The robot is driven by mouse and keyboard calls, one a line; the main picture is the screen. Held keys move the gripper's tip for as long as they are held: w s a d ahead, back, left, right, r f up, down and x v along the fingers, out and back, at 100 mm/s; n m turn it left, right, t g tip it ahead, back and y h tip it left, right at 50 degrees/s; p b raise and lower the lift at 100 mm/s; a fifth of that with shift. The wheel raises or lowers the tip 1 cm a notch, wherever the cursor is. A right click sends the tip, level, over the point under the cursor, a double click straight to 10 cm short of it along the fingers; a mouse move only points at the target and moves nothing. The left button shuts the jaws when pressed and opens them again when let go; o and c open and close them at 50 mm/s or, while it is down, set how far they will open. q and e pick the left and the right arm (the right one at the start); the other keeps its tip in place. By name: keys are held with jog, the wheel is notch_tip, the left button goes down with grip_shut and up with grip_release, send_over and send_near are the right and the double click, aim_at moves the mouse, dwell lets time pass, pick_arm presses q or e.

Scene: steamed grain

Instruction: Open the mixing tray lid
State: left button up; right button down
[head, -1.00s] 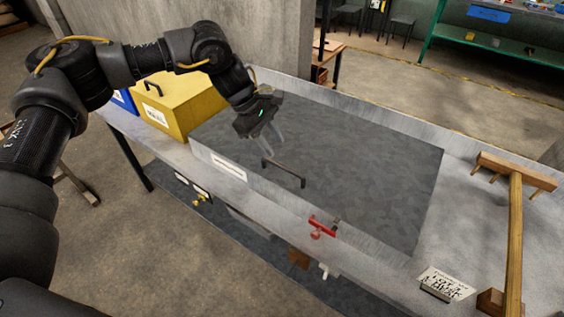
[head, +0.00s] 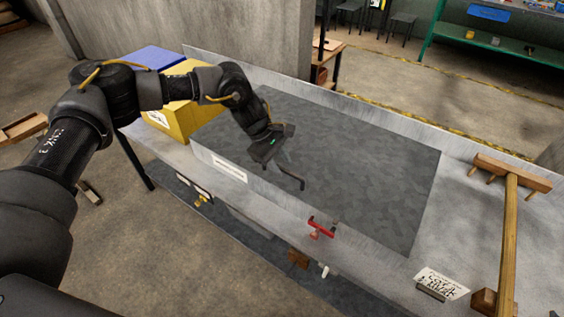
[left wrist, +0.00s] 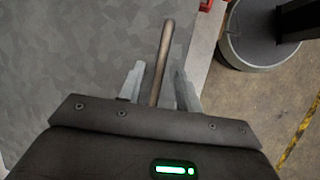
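The mixing tray lid (head: 365,160) is a large flat dark grey panel lying on the long counter, and it looks closed. Its dark bar handle (head: 293,181) sits near the front edge, partly hidden by my left gripper (head: 284,162), which is low over it. In the left wrist view the handle (left wrist: 163,55) runs between the two fingers of my left gripper (left wrist: 158,80). The fingers stand apart on either side, with a visible gap to the bar. The lid surface (left wrist: 70,50) fills the left of that view. My right gripper is not in view.
A yellow box (head: 184,121) and a blue box stand left of the lid. A red clamp (head: 321,229) is on the counter's front edge. A wooden rake (head: 509,240) and a paper sign (head: 441,284) lie at the right. The lid top is clear.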

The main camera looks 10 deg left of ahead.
pick_arm(q)
jog(key=shift+d+f, duration=0.2)
jog(key=shift+f, duration=0.2)
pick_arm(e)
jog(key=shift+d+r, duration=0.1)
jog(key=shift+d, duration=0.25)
pick_arm(q)
jog(key=shift+c, duration=0.2)
grip_shut()
